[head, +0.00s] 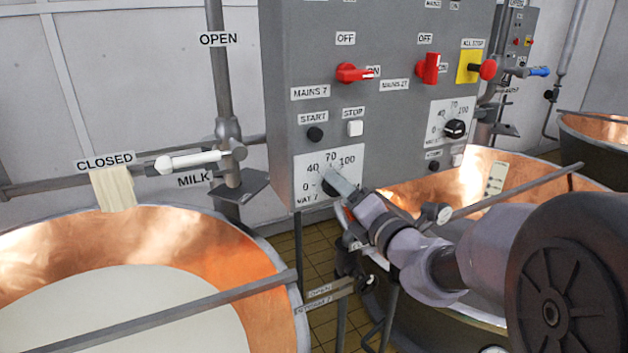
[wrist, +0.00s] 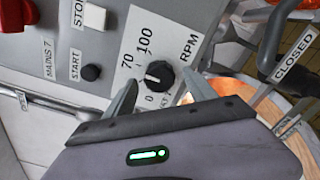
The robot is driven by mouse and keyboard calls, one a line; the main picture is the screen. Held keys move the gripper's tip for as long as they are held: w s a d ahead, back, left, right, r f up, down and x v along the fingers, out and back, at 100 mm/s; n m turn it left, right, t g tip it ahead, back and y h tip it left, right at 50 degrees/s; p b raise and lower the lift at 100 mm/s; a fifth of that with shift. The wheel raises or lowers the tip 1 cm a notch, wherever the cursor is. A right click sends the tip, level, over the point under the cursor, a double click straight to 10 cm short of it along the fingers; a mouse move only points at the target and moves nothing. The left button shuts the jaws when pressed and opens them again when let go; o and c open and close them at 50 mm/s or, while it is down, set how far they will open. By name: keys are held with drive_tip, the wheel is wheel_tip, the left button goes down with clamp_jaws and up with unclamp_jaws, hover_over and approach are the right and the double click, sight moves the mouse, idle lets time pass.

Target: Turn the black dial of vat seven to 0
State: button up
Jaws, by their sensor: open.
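The black dial (wrist: 160,74) sits on a white plate marked 0, 70, 100 and RPM in the wrist view. Its white pointer mark faces left in that picture, toward the stretch just below 70; the 40 mark is hidden there. In the head view, the dial (head: 327,188) is partly covered by my gripper, above a VAT 7 label. My gripper (wrist: 161,88) is open, with one finger on each side of the dial. Whether the fingers touch it I cannot tell. In the head view, my gripper (head: 336,181) reaches the plate from the lower right.
The grey control box (head: 375,100) also carries red switches, a START button (head: 315,134), a STOP button (head: 355,128) and a second dial (head: 454,129). A copper vat of milk (head: 210,245) stands at left; another (head: 480,165) lies beneath my arm.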

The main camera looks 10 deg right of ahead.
drive_tip(key=shift+x, duration=1.2)
drive_tip(key=shift+a, duration=0.1)
drive_tip(key=c, duration=1.4)
drive_tip(key=n+b, duration=0.2)
drive_tip(key=n, duration=0.2)
drive_tip(key=shift+f, duration=0.1)
drive_tip(key=n+b, duration=0.4)
drive_tip(key=shift+f+n, duration=0.1)
drive_tip(key=shift+n, duration=0.2)
drive_tip(key=n+b, duration=0.6)
drive_tip(key=b, duration=0.1)
drive_tip(key=n+b, duration=0.3)
drive_tip(key=shift+s, duration=0.1)
drive_tip(key=shift+n, duration=0.3)
